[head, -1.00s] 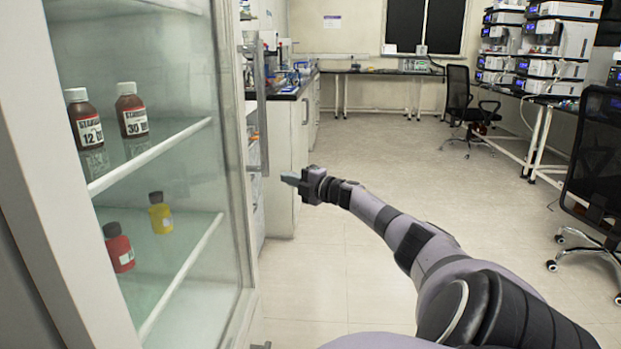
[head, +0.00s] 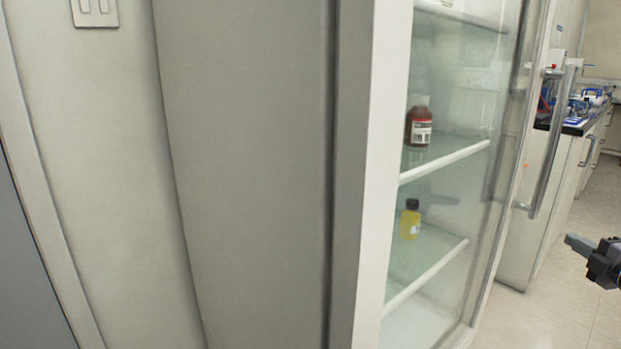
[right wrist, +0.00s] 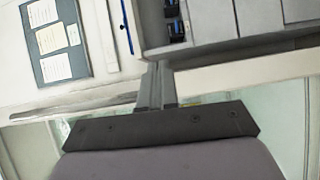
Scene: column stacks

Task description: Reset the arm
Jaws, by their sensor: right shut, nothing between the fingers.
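My right gripper (head: 580,244) is at the right edge of the head view, with only its end showing. Its fingers are shut and empty. It is in the air to the right of the glass cabinet and apart from it. In the right wrist view, the shut fingers (right wrist: 155,85) point up past a dark bracket. My left gripper is not in either view.
The glass cabinet (head: 368,200) stands close, with a long door handle (head: 551,145). Inside are a brown bottle (head: 418,127) and a yellow bottle (head: 410,220). A pale wall (head: 90,180) fills the left. Open floor (head: 560,305) shows at lower right.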

